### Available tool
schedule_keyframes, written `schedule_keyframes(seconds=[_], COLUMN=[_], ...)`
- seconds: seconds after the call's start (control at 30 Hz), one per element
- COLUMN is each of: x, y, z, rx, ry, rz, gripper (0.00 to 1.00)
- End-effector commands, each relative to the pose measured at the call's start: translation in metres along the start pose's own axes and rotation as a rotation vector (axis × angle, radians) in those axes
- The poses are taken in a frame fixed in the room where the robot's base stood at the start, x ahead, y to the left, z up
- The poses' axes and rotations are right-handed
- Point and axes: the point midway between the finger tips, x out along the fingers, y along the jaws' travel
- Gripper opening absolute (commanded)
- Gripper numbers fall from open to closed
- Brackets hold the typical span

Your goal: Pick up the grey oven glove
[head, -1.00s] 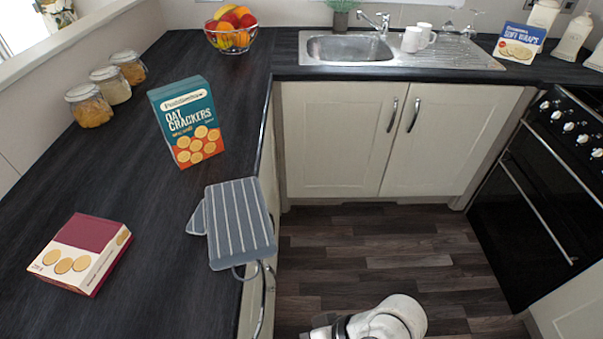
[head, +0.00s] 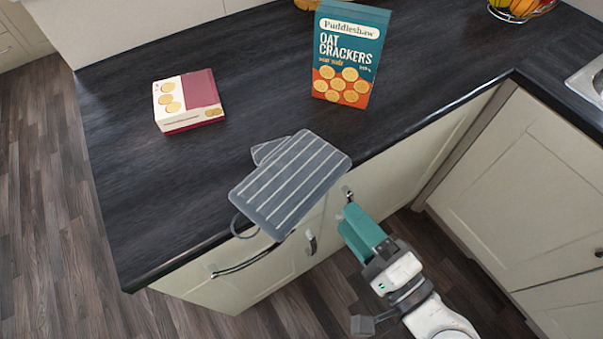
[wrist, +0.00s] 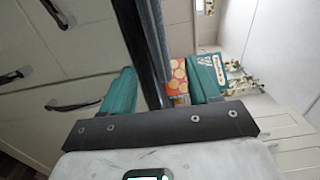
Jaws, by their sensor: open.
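The grey oven glove (head: 290,185) with pale stripes lies at the front edge of the dark counter in the head view. Its thumb points to the back, part of it overhangs the edge, and its hanging loop is at the lower left. My gripper (head: 356,222) has teal fingers and is open and empty. It is to the right of the glove, in front of the cupboard doors, apart from the glove. In the wrist view the open fingers (wrist: 163,86) show with the counter edge between them; I cannot clearly make out the glove there.
The oat crackers box (head: 348,55) stands upright behind the glove; it also shows in the wrist view (wrist: 180,76). A smaller cream and maroon box (head: 188,100) lies to the left. Door handles (head: 250,262) stick out below the counter edge.

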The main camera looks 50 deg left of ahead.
Motion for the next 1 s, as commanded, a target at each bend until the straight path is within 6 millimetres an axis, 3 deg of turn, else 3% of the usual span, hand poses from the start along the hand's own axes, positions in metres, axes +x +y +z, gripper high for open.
schedule_keyframes(seconds=[0.1, 0.37, 0.63, 0.93, 1.0], x=[0.016, 0.035, 0.071, 0.077, 0.076], y=[-0.001, -0.001, 0.001, 0.002, 0.002], z=[-0.001, -0.001, -0.002, -0.001, -0.001], rx=[0.0, -0.001, -0.002, -0.001, -0.001], ry=[-0.001, 0.0, 0.0, 0.002, 0.002], rz=[0.0, 0.001, 0.002, 0.001, 0.001], gripper=[0.61, 0.61, 0.61, 0.61, 0.56])
